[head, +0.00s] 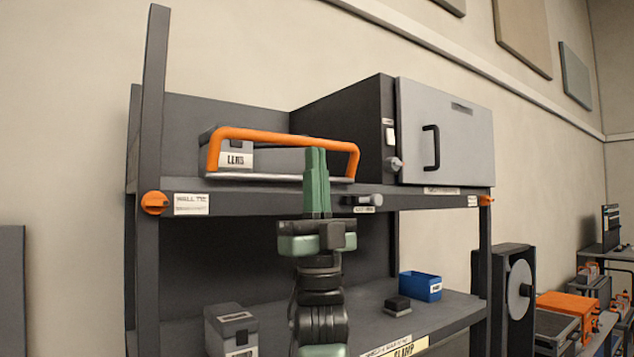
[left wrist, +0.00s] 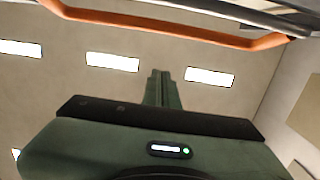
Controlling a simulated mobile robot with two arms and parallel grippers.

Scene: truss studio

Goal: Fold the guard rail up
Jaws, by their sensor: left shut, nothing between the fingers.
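The guard rail appears to be the orange U-shaped bar (head: 270,135) at the front of the upper shelf, its two ends bent down toward a silver bar (head: 255,177). I cannot tell its exact tilt. My left gripper (head: 316,152) points up in front of the shelf edge, its green fingers shut and empty. In the head view the fingers overlap the right part of the rail; contact cannot be told. In the left wrist view the orange bar (left wrist: 150,20) crosses the top, beyond the shut fingertips (left wrist: 160,72). My right gripper is not in view.
A grey box labelled in front (head: 236,157) sits behind the rail. A dark cabinet with a grey door (head: 455,135) stands to its right. Orange knobs (head: 154,203) mark the shelf ends. The lower shelf holds a blue bin (head: 421,287) and a grey box (head: 230,325).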

